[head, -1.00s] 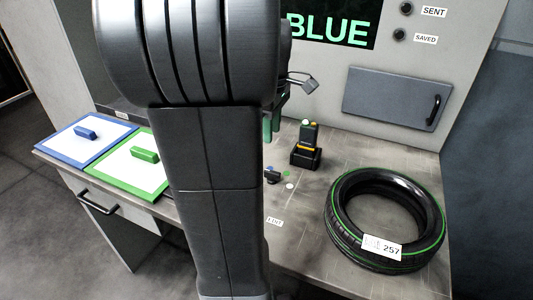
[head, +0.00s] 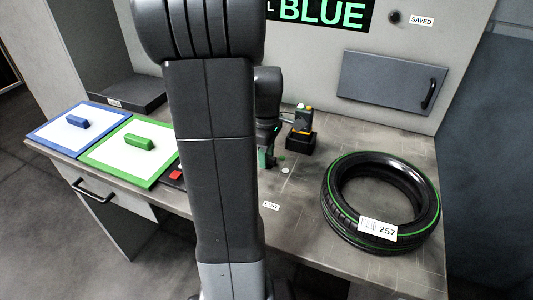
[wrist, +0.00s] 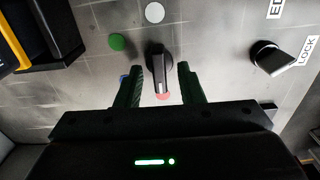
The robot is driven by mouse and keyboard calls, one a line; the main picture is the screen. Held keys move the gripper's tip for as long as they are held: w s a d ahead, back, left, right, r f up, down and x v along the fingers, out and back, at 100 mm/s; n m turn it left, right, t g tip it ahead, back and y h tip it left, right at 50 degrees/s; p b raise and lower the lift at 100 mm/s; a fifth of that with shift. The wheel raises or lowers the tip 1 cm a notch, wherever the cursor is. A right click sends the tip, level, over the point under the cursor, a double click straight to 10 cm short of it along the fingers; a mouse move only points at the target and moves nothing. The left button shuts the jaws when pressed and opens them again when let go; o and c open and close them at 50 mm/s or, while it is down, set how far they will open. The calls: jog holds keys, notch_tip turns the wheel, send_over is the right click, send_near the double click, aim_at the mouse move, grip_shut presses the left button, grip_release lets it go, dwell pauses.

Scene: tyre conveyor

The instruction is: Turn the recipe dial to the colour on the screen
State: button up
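The screen (head: 322,13) reads BLUE in green letters. The recipe dial (wrist: 159,70) is a black knob in the wrist view, its white-marked end at the red dot (wrist: 163,96). A green dot (wrist: 116,42), a white dot (wrist: 154,12) and a partly hidden blue dot (wrist: 124,77) lie around it. My gripper (wrist: 160,82) is open, with one green finger on each side of the dial and a small gap showing on both sides. In the head view my arm hides most of the dial and gripper.
A second black knob (wrist: 268,55) stands by the LOCK label (wrist: 308,50). A black holder (head: 298,143) with a yellow-and-black device stands close to the gripper. A tyre (head: 336,208) lies on the right. Blue (head: 54,139) and green (head: 103,161) framed panels lie left.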

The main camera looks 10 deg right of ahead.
grip_shut()
jog(key=shift+m, duration=0.3)
jog(key=m+p, duration=0.1)
jog(key=m, duration=0.4)
jog(key=shift+w+d+r, duration=0.1)
jog(key=m+p, duration=0.1)
jog(key=m, duration=0.5)
jog(key=shift+d, duration=0.15)
jog(key=shift+w, duration=0.1)
dwell(0.5)
grip_release()
